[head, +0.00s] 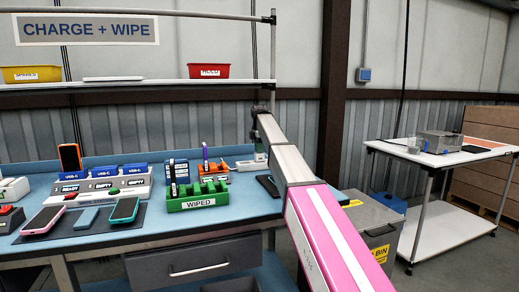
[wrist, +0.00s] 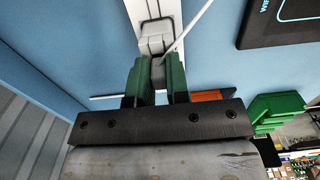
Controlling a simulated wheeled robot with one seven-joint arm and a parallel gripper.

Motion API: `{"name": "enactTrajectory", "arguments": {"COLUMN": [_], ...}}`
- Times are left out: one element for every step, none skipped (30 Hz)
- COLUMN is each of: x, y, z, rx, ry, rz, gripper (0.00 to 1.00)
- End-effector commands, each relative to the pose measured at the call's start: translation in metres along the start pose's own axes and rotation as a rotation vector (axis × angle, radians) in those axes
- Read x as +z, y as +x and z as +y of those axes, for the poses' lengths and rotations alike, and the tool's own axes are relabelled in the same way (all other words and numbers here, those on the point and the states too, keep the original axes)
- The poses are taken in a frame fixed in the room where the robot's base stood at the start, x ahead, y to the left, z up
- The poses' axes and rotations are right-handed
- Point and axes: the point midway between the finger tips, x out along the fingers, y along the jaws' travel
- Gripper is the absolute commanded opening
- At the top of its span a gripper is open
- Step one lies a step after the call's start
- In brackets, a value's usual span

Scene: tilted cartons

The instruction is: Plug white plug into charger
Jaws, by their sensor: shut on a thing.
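My gripper (wrist: 155,85) has green finger pads and is shut on a small pale grey-white plug (wrist: 157,68). A thin white cable runs from the plug to the upper right. A white block with a grey socket-like part (wrist: 155,30), seemingly the charger, lies just beyond the fingertips; I cannot tell whether the plug touches or enters it. In the head view my arm reaches to the back right of the blue bench, where a white unit (head: 247,165) sits by the gripper end; the plug is too small to make out there.
On the bench (head: 240,208) stand a green WIPED rack (head: 198,196), a charging dock with USB-C slots (head: 102,184) and phones on a dark mat (head: 85,222). The corrugated wall is close behind.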

Motion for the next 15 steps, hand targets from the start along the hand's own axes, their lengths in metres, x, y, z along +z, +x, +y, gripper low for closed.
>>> {"name": "enactTrajectory", "arguments": {"x": [0.0000, 0.0000, 0.0000, 0.0000, 0.0000, 0.0000, 0.0000, 0.0000, 0.0000, 0.0000, 0.0000, 0.0000, 0.0000, 0.0000, 0.0000], "y": [0.0004, 0.0004, 0.0003, 0.0003, 0.0003, 0.0002, 0.0002, 0.0001, 0.0001, 0.0001, 0.0001, 0.0000, 0.0000, 0.0000, 0.0000], "z": [-0.0001, -0.0001, -0.0001, -0.0001, -0.0001, -0.0001, 0.0000, 0.0000, 0.0000, 0.0000, 0.0000, 0.0000, 0.0000, 0.0000, 0.0000], "rx": [0.000, 0.000, 0.000, 0.000, 0.000, 0.000, 0.000, 0.000, 0.000, 0.000, 0.000, 0.000, 0.000, 0.000, 0.000], "ry": [0.000, 0.000, 0.000, 0.000, 0.000, 0.000, 0.000, 0.000, 0.000, 0.000, 0.000, 0.000, 0.000, 0.000, 0.000], "rz": [0.000, 0.000, 0.000, 0.000, 0.000, 0.000, 0.000, 0.000, 0.000, 0.000, 0.000, 0.000, 0.000, 0.000, 0.000], "gripper": [0.00, 0.00, 0.00, 0.00, 0.00, 0.00, 0.00, 0.22, 0.35, 0.45, 0.46, 0.46, 0.46, 0.46, 0.46]}}
